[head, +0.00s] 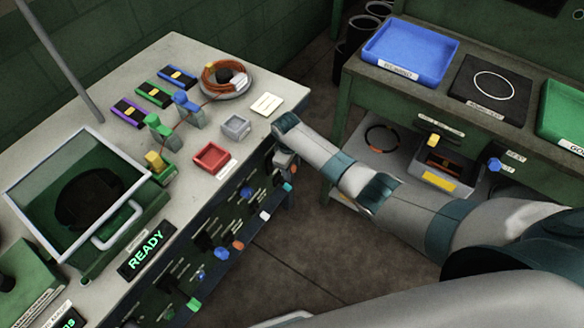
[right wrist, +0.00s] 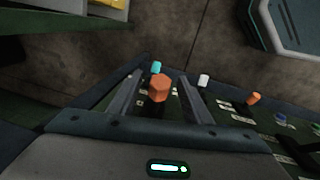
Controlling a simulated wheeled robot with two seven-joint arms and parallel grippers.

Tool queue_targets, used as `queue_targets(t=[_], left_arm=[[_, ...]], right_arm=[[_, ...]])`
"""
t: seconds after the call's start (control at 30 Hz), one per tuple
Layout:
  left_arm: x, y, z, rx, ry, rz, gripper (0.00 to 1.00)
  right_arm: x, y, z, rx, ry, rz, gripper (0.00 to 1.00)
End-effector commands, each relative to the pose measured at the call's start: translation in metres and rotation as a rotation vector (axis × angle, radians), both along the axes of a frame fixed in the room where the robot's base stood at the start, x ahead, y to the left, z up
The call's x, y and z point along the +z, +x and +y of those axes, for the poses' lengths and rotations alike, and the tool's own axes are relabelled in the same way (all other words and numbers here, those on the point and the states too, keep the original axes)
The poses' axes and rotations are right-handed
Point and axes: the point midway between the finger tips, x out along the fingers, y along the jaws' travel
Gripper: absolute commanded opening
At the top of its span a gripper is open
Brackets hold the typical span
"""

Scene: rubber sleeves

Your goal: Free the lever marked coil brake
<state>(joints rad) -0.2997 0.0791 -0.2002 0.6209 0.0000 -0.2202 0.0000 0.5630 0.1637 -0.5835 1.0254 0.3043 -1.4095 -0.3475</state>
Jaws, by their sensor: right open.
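My right gripper (head: 286,168) is at the right end of the bench's dark front panel. In the right wrist view its two fingers (right wrist: 158,84) are open on either side of an orange hexagonal lever cap (right wrist: 160,88), with gaps visible at both sides. The small labels by the levers are unreadable, so I cannot tell which is coil brake. My left gripper is out of view.
Several more coloured levers line the panel, including another orange one (head: 238,245) and a blue one (head: 221,253). The bench top carries a red tray (head: 211,159), a glass-lidded box (head: 120,256) and a READY sign (head: 146,256). Open floor (head: 310,250) lies before the panel.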

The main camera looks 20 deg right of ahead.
Motion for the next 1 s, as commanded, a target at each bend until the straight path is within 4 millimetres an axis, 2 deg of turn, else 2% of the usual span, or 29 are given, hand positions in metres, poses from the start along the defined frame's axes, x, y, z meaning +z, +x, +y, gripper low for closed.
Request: queue_targets(t=[0.4,0.43,0.47,0.6,1.0], left_arm=[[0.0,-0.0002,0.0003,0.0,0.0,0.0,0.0],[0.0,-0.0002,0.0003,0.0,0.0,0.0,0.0],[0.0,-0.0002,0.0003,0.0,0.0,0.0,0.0],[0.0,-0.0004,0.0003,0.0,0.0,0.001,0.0],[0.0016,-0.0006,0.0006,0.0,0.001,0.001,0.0]], right_arm=[[-0.0055,0.0006,-0.0006,0.0,-0.001,-0.001,0.44],[-0.0054,0.0005,-0.0006,0.0,-0.001,-0.001,0.42],[-0.0054,0.0005,-0.0006,0.0,0.0,0.0,0.35],[-0.0055,0.0005,-0.0005,0.0,0.0,0.0,0.01],[-0.0085,-0.0018,-0.0014,0.0,0.021,-0.025,0.0]])
